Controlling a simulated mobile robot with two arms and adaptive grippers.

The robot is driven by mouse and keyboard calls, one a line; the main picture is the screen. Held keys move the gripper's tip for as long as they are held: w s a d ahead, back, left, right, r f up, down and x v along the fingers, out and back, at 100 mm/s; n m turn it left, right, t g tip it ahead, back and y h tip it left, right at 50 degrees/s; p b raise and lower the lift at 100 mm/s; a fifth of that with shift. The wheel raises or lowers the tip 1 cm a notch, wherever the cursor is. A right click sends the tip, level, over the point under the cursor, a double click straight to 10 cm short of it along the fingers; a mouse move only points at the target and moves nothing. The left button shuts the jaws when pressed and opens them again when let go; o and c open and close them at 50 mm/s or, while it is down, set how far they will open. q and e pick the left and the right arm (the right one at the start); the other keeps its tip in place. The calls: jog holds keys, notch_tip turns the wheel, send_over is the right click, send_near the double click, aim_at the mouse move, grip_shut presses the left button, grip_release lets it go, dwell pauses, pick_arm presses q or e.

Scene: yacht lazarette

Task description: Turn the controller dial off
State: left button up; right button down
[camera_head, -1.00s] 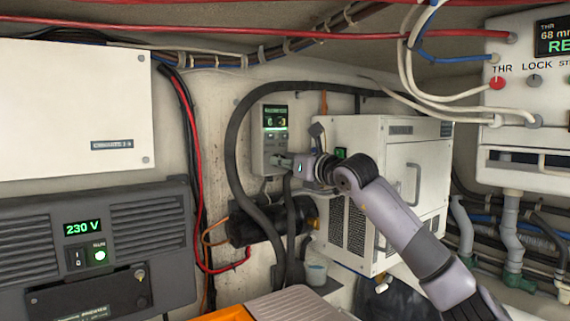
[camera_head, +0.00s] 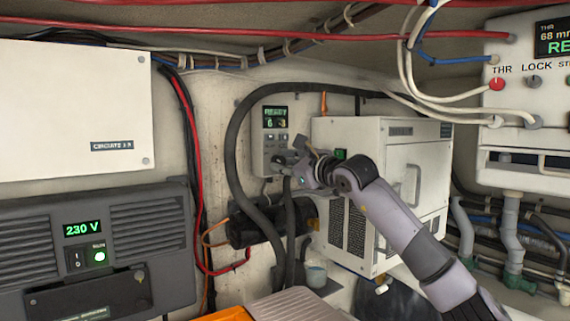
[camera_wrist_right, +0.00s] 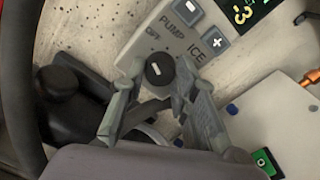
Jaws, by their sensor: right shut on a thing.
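The controller (camera_head: 275,125) is a pale box with a green-lit display, fixed to the wall in the head view. In the right wrist view its face (camera_wrist_right: 181,43) is tilted, with OFF, PUMP and ICE labels around a round black dial (camera_wrist_right: 157,68). The dial bears a short white mark; I cannot tell for sure which label it points to. My right gripper (camera_head: 285,160) is at the controller's lower part. In the wrist view its grey fingers (camera_wrist_right: 153,88) lie on either side of the dial, shut on it. My left gripper is not in view.
A black hose (camera_head: 234,150) loops around the controller. A white cabinet (camera_head: 409,165) stands close on the right, behind my right arm. A dark grey 230 V unit (camera_head: 150,240) is at the lower left. Red and black cables run down the wall.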

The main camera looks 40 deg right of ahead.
dwell(0.3)
jog(key=c, duration=1.3)
grip_release()
jog(key=s, duration=0.4)
jog(key=s+a, duration=0.1)
jog(key=s, duration=0.7)
jog(key=shift+a, duration=0.15)
